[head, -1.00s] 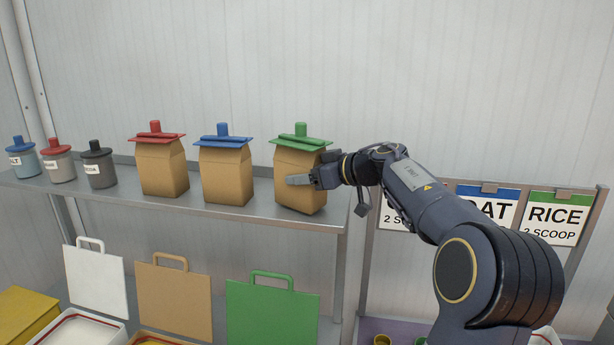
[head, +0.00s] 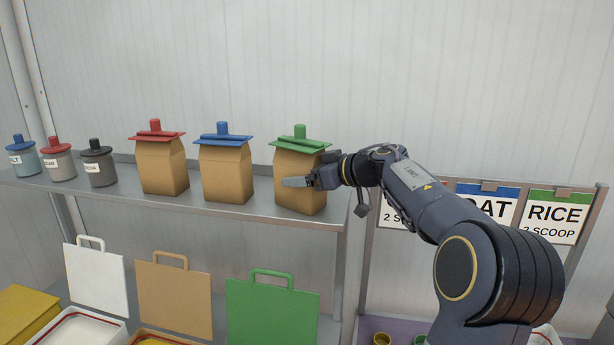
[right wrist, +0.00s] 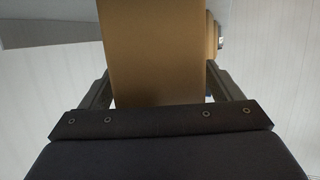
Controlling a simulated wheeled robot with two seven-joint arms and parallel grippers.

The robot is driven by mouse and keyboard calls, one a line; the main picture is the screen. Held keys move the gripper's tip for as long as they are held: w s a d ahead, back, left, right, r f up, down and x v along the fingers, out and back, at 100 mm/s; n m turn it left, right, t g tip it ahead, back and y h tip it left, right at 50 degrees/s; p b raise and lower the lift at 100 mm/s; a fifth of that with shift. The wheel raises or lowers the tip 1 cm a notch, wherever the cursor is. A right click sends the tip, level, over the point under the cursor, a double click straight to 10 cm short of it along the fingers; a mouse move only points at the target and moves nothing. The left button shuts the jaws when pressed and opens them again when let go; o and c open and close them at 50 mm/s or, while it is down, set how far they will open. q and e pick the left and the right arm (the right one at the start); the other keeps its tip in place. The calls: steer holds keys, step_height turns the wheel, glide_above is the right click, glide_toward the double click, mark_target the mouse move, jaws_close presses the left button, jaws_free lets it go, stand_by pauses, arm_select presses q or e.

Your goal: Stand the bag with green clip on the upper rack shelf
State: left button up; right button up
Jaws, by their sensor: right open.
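The brown paper bag with the green clip (head: 299,185) stands upright on the upper rack shelf (head: 240,214), at its right end. My right gripper (head: 312,180) is at the bag's right side, with one finger across its front. The right wrist view also shows the brown bag (right wrist: 158,55), between the two fingers. The right gripper is open around the bag; a small gap shows beside the right finger. The far finger is hidden behind the bag in the head view. My left gripper is out of view.
A bag with a blue clip (head: 226,173) and one with a red clip (head: 161,165) stand to the left on the same shelf. Several lidded jars stand farther left. Sign cards (head: 553,215) hang at the right.

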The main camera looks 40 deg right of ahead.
steer(key=b+v, duration=0.1)
steer(key=v, duration=1.1)
step_height(320, 180, up, 6)
steer(key=a+m+t+h, duration=0.2)
steer(key=m+t+h, duration=0.3)
steer(key=t+h, duration=0.1)
steer(key=s+a+f+m+g, duration=0.1)
steer(key=s+a+f+g, duration=0.25)
steer(key=f, duration=0.35)
steer(key=s+a+f+m+g, duration=0.2)
steer(key=a+f, duration=0.2)
steer(key=f, duration=0.3)
steer(key=s+a+f+m+g, duration=0.1)
steer(key=s+a+f+g, duration=0.15)
steer(key=f, duration=0.45)
steer(key=s+a+f+n+g+y, duration=0.2)
steer(key=s+a+f+g+y, duration=0.1)
steer(key=s+a+f, duration=0.3)
steer(key=s+a+f+n+g+y, duration=0.2)
steer(key=s+a+f, duration=0.3)
steer(key=a, duration=0.5)
steer(key=shift+s+a+f+g+y, duration=0.2)
steer(key=shift+s+f+g+y, duration=0.2)
steer(key=shift+f+g, duration=0.35)
